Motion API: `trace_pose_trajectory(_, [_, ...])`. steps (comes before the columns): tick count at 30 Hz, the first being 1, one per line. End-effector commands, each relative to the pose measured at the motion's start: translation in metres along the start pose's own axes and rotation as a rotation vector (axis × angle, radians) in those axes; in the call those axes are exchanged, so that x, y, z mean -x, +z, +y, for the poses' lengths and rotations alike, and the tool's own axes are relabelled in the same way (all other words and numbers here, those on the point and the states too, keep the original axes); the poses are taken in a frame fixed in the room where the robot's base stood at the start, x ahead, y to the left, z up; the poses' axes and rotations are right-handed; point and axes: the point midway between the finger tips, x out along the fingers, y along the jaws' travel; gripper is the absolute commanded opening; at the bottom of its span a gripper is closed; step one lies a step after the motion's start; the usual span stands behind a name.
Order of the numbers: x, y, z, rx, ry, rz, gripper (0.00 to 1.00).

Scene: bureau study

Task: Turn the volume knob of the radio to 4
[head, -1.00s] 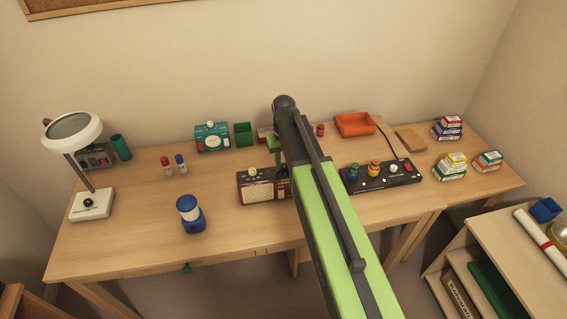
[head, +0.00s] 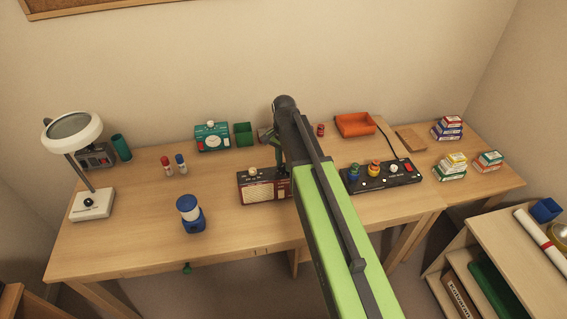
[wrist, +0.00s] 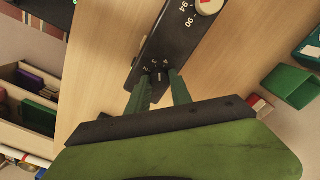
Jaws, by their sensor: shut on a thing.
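The radio (head: 265,192) is dark red with a cream grille and stands near the middle of the desk. In the wrist view its dark top (wrist: 172,38) carries a cream knob (wrist: 208,5) and a small dark volume knob (wrist: 158,79). The marks 2, 3 and 4 show around the volume knob; its pointer is too small to read surely. My gripper (wrist: 160,86) has its two green fingers shut on the volume knob, one on each side.
A black control panel (head: 382,174) with coloured knobs stands just right of my arm. A blue lantern (head: 191,213) stands front left. A teal device (head: 212,137), a green box (head: 243,133) and an orange tray (head: 355,124) line the back. The desk between lantern and radio is clear.

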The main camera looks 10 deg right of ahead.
Motion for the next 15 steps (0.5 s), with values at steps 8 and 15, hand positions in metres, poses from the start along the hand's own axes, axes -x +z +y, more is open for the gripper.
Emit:
trace_pose_trajectory(8, [-0.0002,0.0003,0.0005,-0.221,0.001,-0.001,0.0])
trace_pose_trajectory(15, [-0.0002,0.0002,0.0005,-0.347,0.001,-0.001,0.0])
